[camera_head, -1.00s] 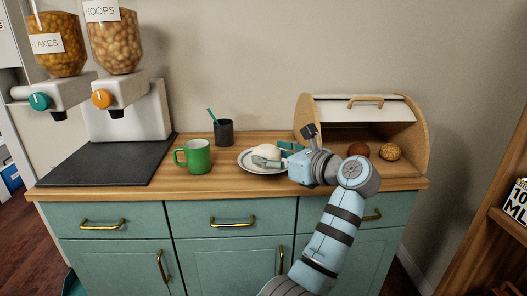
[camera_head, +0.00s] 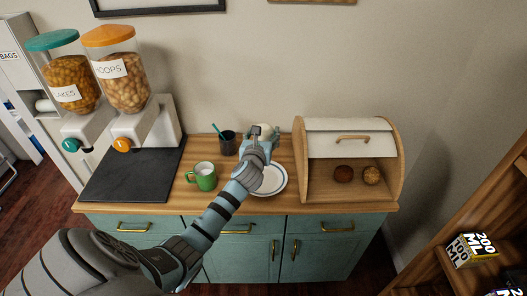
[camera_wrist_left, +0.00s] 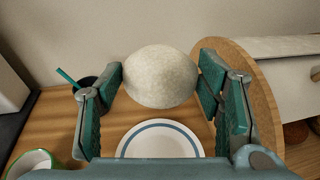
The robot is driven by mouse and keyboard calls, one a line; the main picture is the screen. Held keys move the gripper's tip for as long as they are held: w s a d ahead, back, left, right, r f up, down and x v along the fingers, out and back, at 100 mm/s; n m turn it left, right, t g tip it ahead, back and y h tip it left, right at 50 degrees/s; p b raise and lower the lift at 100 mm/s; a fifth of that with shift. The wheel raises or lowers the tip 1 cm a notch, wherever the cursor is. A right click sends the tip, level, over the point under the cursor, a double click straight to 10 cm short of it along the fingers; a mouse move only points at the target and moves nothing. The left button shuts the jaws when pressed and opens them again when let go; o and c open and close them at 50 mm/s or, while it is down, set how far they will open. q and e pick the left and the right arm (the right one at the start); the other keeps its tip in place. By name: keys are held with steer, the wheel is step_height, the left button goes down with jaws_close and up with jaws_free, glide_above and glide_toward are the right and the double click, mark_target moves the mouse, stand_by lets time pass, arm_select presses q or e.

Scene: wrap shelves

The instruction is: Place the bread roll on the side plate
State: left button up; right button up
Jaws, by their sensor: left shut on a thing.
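The pale, round bread roll (camera_head: 267,130) is between the fingers of my left gripper (camera_head: 263,141), beyond the side plate in the head view. In the left wrist view the roll (camera_wrist_left: 160,77) fills the gap between the teal finger pads of my left gripper (camera_wrist_left: 163,88). The side plate (camera_head: 277,184) is white with a blue ring and lies on the wooden counter, partly covered by my left arm. In the left wrist view the plate (camera_wrist_left: 160,140) shows below the roll and looks empty where visible. My right gripper is in neither view.
A green mug (camera_head: 204,178) and a dark cup (camera_head: 228,144) with a teal stick stand left of the plate. An open bread bin (camera_head: 302,165) on the right holds a brown roll (camera_head: 343,174) and a seeded roll (camera_head: 372,176). Cereal dispensers (camera_head: 125,82) stand at left.

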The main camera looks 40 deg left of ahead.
arm_select(q)
steer(key=shift+s+r, duration=0.1)
steer(key=shift+s, duration=0.15)
steer(key=b, duration=1)
glide_above(262, 184)
step_height(262, 184, down, 16)
steer(key=shift+w+f, duration=0.1)
step_height(262, 184, down, 4)
steer(key=b, duration=0.3)
steer(key=shift+d, duration=0.1)
steer(key=shift+r, duration=0.2)
steer(key=shift+f, duration=0.15)
steer(key=o, duration=1.1)
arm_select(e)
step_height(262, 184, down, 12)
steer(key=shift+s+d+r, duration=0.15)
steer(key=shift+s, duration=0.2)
